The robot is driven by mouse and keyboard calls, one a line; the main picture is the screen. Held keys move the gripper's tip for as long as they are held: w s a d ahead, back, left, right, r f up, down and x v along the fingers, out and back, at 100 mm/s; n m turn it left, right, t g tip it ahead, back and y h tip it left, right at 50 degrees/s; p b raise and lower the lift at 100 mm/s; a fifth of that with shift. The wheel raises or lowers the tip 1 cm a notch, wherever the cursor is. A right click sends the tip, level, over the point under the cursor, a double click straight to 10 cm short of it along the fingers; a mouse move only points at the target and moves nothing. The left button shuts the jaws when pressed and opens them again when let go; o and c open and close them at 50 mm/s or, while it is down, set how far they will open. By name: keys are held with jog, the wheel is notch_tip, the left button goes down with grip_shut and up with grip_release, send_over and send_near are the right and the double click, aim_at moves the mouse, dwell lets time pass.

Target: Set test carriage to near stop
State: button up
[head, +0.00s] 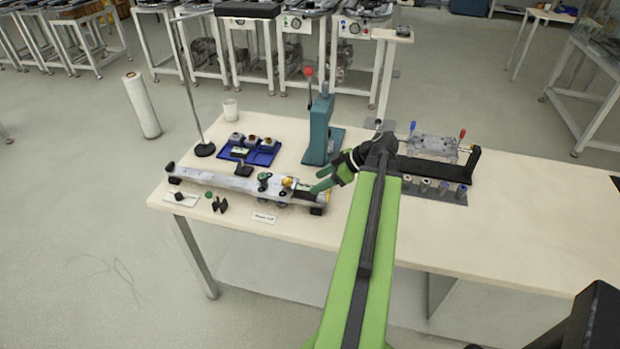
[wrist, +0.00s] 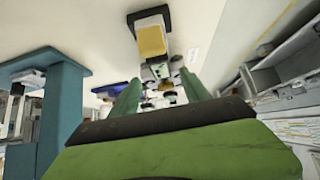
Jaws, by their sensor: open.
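A long pale rail (head: 225,181) lies along the left part of the table, with dark end pieces. Near its right end sits a small block with a green knob (head: 264,178) and an orange-yellow part (head: 287,183); I take this as the test carriage, though its outline is unclear. My gripper (head: 318,187) is at the rail's right end, pointing left, apart from the knob. In the wrist view my gripper (wrist: 160,92) has its two green fingers spread with nothing held. Beyond them a yellow-topped piece (wrist: 151,41) and small green and dark parts (wrist: 160,70) show.
A teal press (head: 319,130) with a red-knobbed lever stands behind the rail. A blue tray (head: 262,154) and white cup (head: 230,109) are at the back left. A fixture (head: 432,147) and row of small cylinders (head: 436,190) are right. The table's front right is bare.

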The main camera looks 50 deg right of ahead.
jog(key=p+v, duration=0.6)
jog(key=v, duration=0.5)
jog(key=w+a+f+n+g+y, duration=0.1)
jog(key=w+a+n+g+y, duration=0.15)
jog(key=w+a, duration=0.8)
jog(key=w+a+n+g+y, duration=0.15)
jog(key=w+a+n, duration=0.25)
jog(key=w+a, duration=0.7)
jog(key=s+a+f+m+g+h, duration=0.1)
jog(key=a+f+m+g+h, duration=0.15)
jog(key=a, duration=1.15)
jog(key=s+a+f+m+g+h, duration=0.1)
jog(key=a+f+g+h, duration=0.15)
jog(key=a, duration=1.15)
jog(key=d+m+h, duration=0.1)
jog(key=m, duration=0.1)
jog(key=d+m+h, duration=0.1)
jog(key=d+m, duration=0.1)
jog(key=m, duration=0.1)
jog(key=d+m+t+h, duration=0.1)
jog(key=m, duration=0.2)
jog(key=shift+d+f, duration=0.2)
jog(key=shift+f, duration=0.2)
